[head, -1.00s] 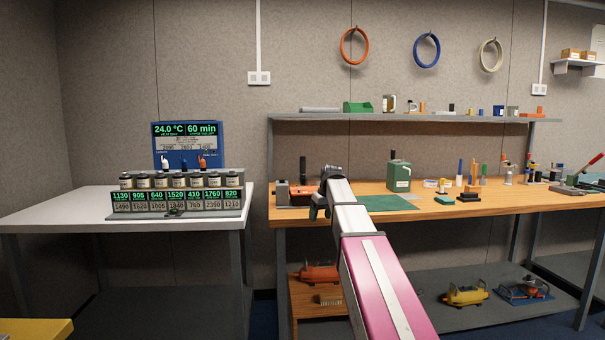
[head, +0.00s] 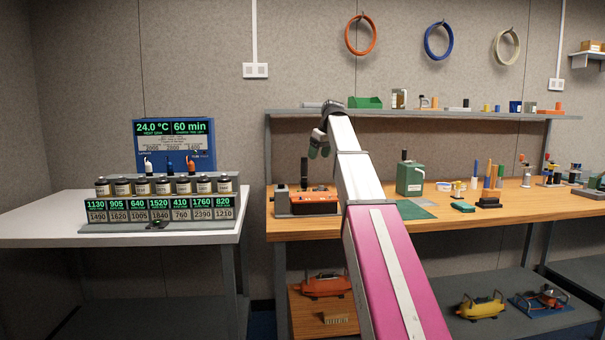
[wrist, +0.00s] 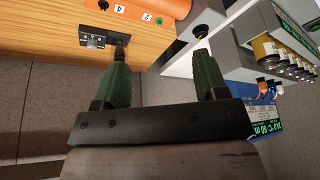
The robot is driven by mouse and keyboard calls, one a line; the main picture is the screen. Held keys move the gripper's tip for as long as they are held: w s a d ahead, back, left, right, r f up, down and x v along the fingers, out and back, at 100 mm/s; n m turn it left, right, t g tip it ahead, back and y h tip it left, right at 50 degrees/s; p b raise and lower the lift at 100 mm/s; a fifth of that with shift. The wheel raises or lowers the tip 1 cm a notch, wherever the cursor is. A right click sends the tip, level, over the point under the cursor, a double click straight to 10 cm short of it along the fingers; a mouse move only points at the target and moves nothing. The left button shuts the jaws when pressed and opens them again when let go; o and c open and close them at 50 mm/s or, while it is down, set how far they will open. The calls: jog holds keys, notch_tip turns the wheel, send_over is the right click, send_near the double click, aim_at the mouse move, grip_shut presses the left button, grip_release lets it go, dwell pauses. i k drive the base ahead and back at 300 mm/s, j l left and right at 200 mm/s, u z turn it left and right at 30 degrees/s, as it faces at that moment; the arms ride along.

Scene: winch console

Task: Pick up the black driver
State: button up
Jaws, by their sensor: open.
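A black upright handle (head: 304,172) stands behind the left end of the orange console (head: 313,202) on the wooden bench; it may be the black driver. In the wrist view a black handle (wrist: 122,41) sits at a small dark metal holder (wrist: 95,38), just beyond the left fingertip; it looks like the same thing. Another black upright piece (head: 404,155) shows by the green canister, so I cannot be sure which is the driver. My gripper (head: 318,145) is raised above the console. Its green fingers (wrist: 161,70) are apart with nothing between them.
The white table (head: 60,222) with the display unit (head: 175,143) and a row of small jars lies left. A shelf (head: 440,113) runs above the bench near my gripper. The green canister (head: 410,180) and a dark tool stand (head: 488,203) are to the right.

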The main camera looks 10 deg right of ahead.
aim_at(304, 164)
jog(key=i, duration=0.9)
